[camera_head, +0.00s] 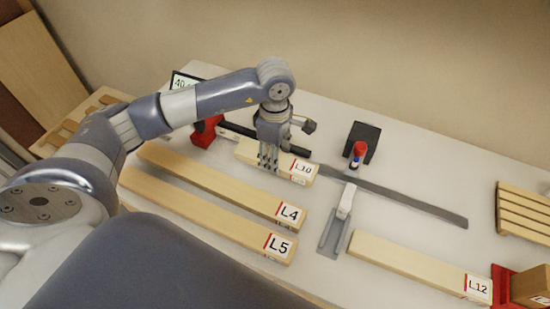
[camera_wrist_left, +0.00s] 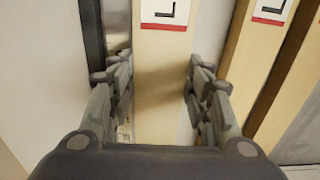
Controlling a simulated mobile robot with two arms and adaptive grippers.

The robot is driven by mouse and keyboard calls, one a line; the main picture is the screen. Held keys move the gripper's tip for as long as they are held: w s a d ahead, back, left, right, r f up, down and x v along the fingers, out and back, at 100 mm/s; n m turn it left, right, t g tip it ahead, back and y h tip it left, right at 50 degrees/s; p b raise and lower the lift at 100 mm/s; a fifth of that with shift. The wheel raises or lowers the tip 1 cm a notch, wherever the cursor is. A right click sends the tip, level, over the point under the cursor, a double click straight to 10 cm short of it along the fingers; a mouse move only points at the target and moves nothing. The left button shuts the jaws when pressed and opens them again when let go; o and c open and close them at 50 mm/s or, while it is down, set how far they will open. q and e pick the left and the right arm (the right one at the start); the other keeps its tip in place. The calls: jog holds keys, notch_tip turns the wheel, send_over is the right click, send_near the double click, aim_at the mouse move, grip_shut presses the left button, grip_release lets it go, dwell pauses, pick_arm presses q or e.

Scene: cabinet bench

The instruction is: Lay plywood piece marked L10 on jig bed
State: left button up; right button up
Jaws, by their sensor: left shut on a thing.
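The pale plywood piece marked L10 (camera_head: 303,180) lies beside a long dark grey rail (camera_head: 400,198) on the white bench. My left gripper (camera_head: 268,165) points down over it and is shut on it near its middle. In the left wrist view the piece (camera_wrist_left: 162,85) runs between the two fingers (camera_wrist_left: 160,90), its label at the top edge. I cannot tell whether the piece touches the surface below or hangs just above it. No part is plainly recognisable as the jig bed; the rail area may belong to it. My right gripper is out of view.
Pieces L4 (camera_head: 222,184) and L5 (camera_head: 205,216) lie nearer me, and L12 (camera_head: 420,268) lies at right. Bare bench shows between L4 and the fixture.

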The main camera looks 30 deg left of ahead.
pick_arm(q)
notch_tip(320, 180, down, 2)
jog(key=shift+s+f+p, duration=0.1)
jog(key=shift+p, duration=0.45)
jog(key=shift+f, duration=0.2)
jog(key=shift+f+b, duration=0.15)
jog(key=shift+b, duration=0.15)
jog(key=o, duration=1.2)
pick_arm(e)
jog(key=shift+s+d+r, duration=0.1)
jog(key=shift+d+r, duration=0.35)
